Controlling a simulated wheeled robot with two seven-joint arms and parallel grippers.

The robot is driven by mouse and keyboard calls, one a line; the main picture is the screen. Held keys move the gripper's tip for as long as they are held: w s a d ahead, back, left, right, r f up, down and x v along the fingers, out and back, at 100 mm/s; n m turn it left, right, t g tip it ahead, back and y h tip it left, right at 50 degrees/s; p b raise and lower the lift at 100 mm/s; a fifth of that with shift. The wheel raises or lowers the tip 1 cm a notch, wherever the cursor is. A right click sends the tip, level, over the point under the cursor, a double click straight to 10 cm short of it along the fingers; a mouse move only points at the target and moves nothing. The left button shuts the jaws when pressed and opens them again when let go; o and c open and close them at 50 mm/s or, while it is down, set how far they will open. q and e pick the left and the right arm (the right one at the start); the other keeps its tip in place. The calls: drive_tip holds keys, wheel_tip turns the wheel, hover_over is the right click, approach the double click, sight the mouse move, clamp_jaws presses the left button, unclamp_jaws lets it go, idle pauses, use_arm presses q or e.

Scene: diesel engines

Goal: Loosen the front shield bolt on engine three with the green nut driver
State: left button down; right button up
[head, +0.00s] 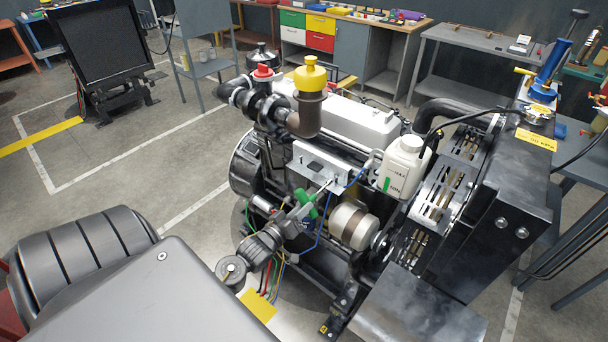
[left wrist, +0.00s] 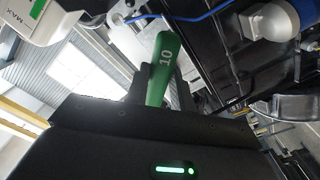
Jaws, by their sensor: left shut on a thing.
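My left gripper (head: 300,210) is shut on the green nut driver (head: 309,203), at the near side of the engine (head: 345,125). In the left wrist view the driver's green handle (left wrist: 165,70), marked 10, stands up between the fingers. In the head view its thin shaft points up and right toward a silver metal plate (head: 322,165) on the engine's side. I cannot tell whether its tip touches a bolt; the front shield bolt is too small to make out. No engine number is readable. My right gripper is not in view.
A white reservoir (head: 402,166), a blue hose (head: 355,178) and a round beige-and-silver unit (head: 353,225) lie close right of the gripper. Colored wires (head: 272,278) hang below it. Benches (head: 350,30) stand behind.

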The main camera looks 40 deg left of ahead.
use_arm(q)
drive_tip(key=shift+s+r, duration=0.1)
drive_tip(key=s+p, duration=0.2)
drive_tip(key=s, duration=0.5)
drive_tip(key=shift+p, duration=0.3)
drive_tip(key=shift+d, duration=0.1)
